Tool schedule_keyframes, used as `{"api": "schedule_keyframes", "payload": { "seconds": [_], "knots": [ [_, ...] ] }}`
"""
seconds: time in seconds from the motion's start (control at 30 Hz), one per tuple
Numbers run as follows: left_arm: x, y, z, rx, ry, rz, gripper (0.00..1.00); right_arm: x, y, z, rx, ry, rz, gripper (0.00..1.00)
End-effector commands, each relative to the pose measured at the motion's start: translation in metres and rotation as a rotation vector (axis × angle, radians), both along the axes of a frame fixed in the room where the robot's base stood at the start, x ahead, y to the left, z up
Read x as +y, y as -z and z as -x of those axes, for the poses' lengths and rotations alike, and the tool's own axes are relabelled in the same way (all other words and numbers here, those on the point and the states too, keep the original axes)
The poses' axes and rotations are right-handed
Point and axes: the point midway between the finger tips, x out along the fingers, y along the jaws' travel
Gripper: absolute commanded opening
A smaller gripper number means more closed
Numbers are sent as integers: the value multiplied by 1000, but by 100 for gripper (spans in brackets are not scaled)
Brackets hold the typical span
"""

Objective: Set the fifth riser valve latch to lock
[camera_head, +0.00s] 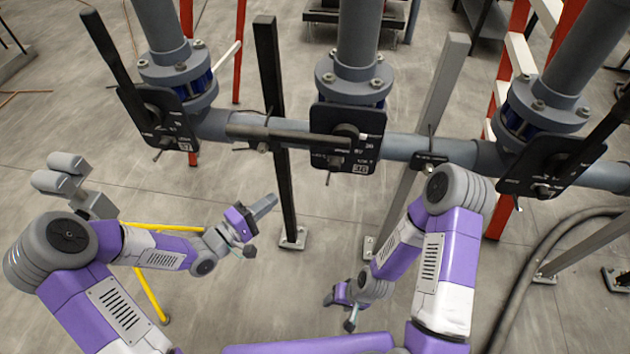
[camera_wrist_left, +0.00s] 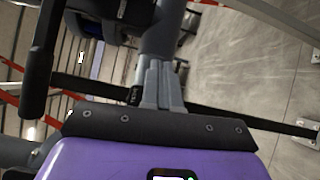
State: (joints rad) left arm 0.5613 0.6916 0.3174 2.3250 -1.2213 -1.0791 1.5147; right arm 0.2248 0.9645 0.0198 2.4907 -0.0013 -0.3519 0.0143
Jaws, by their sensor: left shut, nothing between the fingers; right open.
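Three riser valves stand on a grey horizontal pipe in the head view, each with a black latch plate and lever. The left valve's plate (camera_head: 158,117) has its lever (camera_head: 107,49) pointing up and left. The middle valve's plate (camera_head: 348,146) has its lever (camera_head: 290,135) lying nearly level to the left. The right valve's plate (camera_head: 550,163) has its lever (camera_head: 608,117) raised to the right. I cannot tell which is the fifth. My left gripper (camera_head: 264,205) is shut and empty below the middle lever; its fingers also show in the left wrist view (camera_wrist_left: 160,85). My right gripper (camera_head: 339,311) is open, low near the front.
The grey horizontal pipe (camera_head: 405,147) runs across behind my arms. A black post (camera_head: 277,130) and a grey post (camera_head: 430,110) support it. A black hose (camera_head: 520,265) curves over the floor at right. Red and white frames stand behind. Open floor lies at left.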

Motion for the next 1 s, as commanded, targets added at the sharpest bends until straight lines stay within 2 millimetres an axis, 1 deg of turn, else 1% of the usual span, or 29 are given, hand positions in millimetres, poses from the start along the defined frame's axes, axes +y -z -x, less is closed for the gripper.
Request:
{"api": "schedule_keyframes", "payload": {
  "seconds": [0.03,0.1,0.2,0.3,0.7,0.77,0.87,1.0],
  "knots": [
    [1,-7,2,-13,26,47,0,0,6,0,0,0,0,59],
    [1,-19,7,-20,70,104,0,0,9,0,0,0,0,59],
    [1,-30,12,-23,115,157,0,0,11,0,0,0,0,59],
    [1,-36,16,-23,141,182,0,0,12,0,0,0,0,59],
    [-1,-37,16,-21,147,188,0,0,12,0,0,0,0,59],
    [-4,-38,14,-21,148,188,0,0,13,0,0,0,0,59],
    [-15,-39,8,-21,150,187,0,0,15,0,0,0,0,59],
    [-39,-44,-5,-23,153,188,0,0,20,0,0,0,0,59]
  ]
}}
